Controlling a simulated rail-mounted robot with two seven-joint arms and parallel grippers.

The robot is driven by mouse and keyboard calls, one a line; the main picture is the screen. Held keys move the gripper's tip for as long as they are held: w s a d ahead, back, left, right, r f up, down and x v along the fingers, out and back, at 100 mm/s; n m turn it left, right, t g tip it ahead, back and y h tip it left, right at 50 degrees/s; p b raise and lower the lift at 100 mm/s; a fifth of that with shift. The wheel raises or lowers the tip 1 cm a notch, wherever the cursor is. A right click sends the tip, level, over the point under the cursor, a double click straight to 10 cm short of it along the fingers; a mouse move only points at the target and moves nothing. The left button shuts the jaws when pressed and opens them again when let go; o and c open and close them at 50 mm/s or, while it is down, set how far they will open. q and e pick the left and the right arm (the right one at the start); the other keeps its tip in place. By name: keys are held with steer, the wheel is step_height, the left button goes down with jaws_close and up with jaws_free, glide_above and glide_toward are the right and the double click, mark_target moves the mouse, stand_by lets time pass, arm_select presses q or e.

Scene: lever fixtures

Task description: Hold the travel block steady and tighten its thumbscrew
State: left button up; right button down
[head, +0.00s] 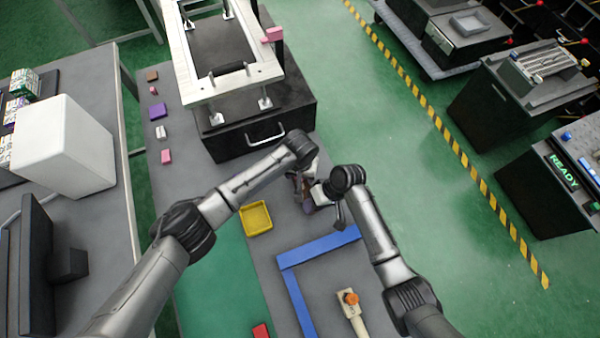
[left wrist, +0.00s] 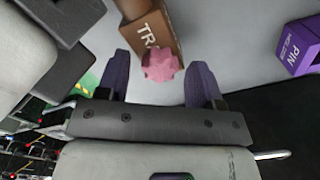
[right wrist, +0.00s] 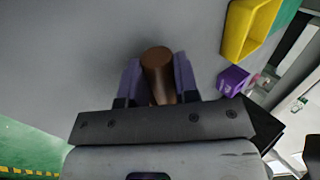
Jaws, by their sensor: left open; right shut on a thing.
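The brown travel block (head: 299,184) sits on the grey bench, mostly hidden by my arms in the head view. In the left wrist view the block (left wrist: 172,42) shows the letters "TR", and its pink lobed thumbscrew (left wrist: 161,65) faces my left gripper. My left gripper (left wrist: 158,82) is open, with a finger on either side of the thumbscrew and gaps beside it. My right gripper (right wrist: 159,85), also in the head view (head: 308,195), is shut on the block's round brown end (right wrist: 158,70). The far side of the block is hidden.
A purple block marked "PIN" (left wrist: 300,48) stands near the travel block. A yellow tray (head: 256,218), blue angled strips (head: 318,247) and a control box with an orange button (head: 351,298) lie nearer. A black case (head: 262,130) with a drawer handle stands behind.

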arm_select(q)
steer(key=c, duration=0.9)
steer(key=shift+m, duration=0.3)
steer(key=shift+c, duration=0.2)
steer(key=m, duration=0.3)
steer(key=shift+m, duration=1.9)
steer(key=o, duration=0.9)
